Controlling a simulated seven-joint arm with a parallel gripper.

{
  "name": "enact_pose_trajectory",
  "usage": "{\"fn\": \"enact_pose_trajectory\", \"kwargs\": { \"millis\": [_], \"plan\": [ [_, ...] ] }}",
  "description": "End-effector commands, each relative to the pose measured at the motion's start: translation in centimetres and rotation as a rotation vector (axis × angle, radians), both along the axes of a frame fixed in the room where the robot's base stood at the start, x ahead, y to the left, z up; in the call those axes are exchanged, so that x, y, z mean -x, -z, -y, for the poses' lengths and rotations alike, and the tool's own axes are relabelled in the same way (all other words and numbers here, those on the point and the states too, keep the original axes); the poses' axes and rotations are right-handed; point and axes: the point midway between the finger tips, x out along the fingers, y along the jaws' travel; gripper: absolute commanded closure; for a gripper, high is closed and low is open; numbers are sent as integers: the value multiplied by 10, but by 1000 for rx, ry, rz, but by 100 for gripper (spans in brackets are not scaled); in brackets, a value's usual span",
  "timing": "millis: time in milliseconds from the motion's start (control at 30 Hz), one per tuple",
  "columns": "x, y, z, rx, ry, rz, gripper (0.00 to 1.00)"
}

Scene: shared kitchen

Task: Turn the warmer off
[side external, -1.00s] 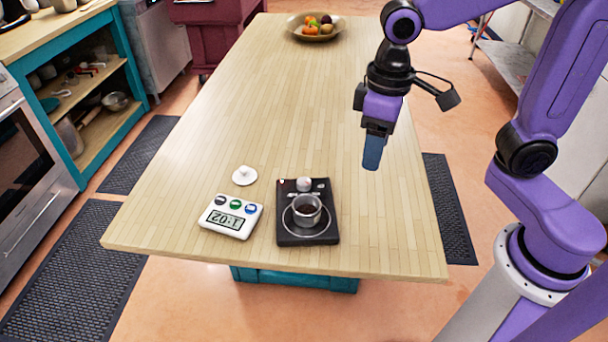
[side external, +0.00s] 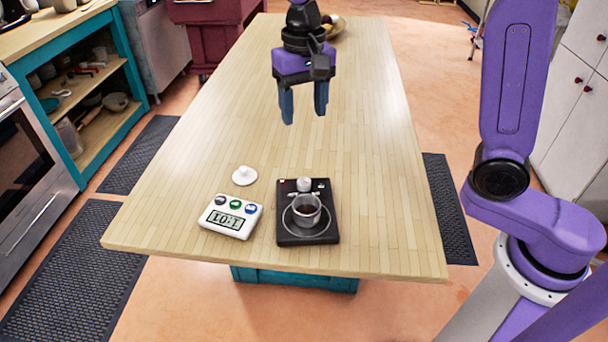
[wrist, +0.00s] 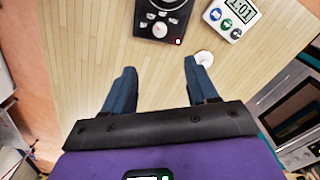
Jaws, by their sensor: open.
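The warmer (side external: 290,237) is a flat black unit near the front edge of the wooden table. A small metal cup with dark contents (side external: 306,211) stands on its round plate. A white knob (side external: 304,184) sits at the back of the warmer. In the wrist view the knob (wrist: 159,30) and the warmer (wrist: 180,12) show at the top, with printed marks around the knob. My gripper (side external: 304,118) is open and empty, pointing down above the table, well behind the warmer. Its two blue fingers (wrist: 160,75) are spread apart in the wrist view.
A white timer (side external: 231,216) stands left of the warmer; it also shows in the wrist view (wrist: 233,19). A round white lid (side external: 245,175) lies behind the timer. A bowl (side external: 336,25), partly hidden by my arm, is at the far end. The table between is clear.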

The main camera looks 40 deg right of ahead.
Motion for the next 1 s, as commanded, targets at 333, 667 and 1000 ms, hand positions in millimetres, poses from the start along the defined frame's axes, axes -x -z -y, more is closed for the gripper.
{"fn": "enact_pose_trajectory", "kwargs": {
  "millis": [333, 667, 1000],
  "plan": [
    [1, 49, 1, 4, 0, -7, 42],
    [1, 111, 1, 3, 0, -7, 42],
    [1, 162, 1, 1, -1, -3, 42]
  ]
}}
